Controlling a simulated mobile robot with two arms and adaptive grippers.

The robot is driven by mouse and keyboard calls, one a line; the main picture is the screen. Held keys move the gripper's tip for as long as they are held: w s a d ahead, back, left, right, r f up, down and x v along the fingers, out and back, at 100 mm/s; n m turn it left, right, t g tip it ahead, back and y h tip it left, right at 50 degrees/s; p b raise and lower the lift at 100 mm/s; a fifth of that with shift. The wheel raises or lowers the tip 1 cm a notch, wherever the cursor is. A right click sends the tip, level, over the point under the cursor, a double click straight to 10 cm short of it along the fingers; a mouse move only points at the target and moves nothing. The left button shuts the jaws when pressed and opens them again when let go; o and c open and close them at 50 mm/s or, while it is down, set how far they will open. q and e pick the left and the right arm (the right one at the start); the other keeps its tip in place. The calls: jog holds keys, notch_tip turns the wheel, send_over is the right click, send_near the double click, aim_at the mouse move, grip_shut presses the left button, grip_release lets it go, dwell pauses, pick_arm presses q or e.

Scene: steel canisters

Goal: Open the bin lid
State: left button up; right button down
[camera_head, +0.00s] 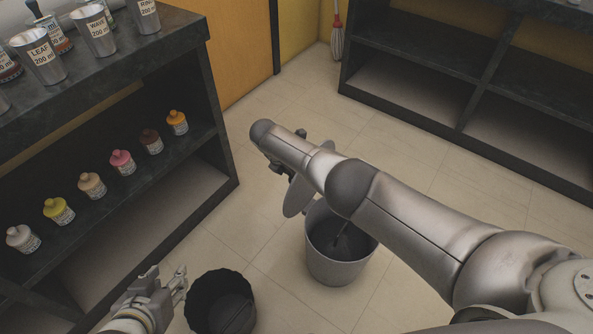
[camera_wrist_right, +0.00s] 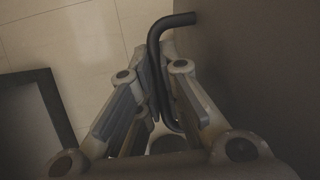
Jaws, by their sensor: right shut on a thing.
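The grey metal bin (camera_head: 338,268) stands on the floor, its mouth partly uncovered under my right arm. Its round grey lid (camera_head: 296,197) is tilted up steeply at the left of the rim, partly hidden by the arm. In the right wrist view my right gripper (camera_wrist_right: 160,75) is shut on a dark bent handle (camera_wrist_right: 155,42). In the head view that gripper is mostly hidden behind my arm, close to the lid. My left gripper (camera_head: 182,283) is open and empty, left of the black bin.
An open black bin (camera_head: 222,302) stands left of the grey bin. A dark shelf (camera_head: 218,130) at left holds metal cups and several small bottles. Another dark shelf (camera_head: 420,100) stands at back right, with a broom (camera_head: 337,40) beside it. Tiled floor lies between.

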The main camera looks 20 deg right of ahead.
jog(key=c, duration=1.8)
grip_release()
jog(key=shift+c, duration=0.2)
jog(key=shift+r, duration=0.1)
jog(key=v, duration=1.1)
jog(key=shift+a+r, duration=0.2)
jog(key=shift+r, duration=0.15)
jog(key=shift+s, duration=0.1)
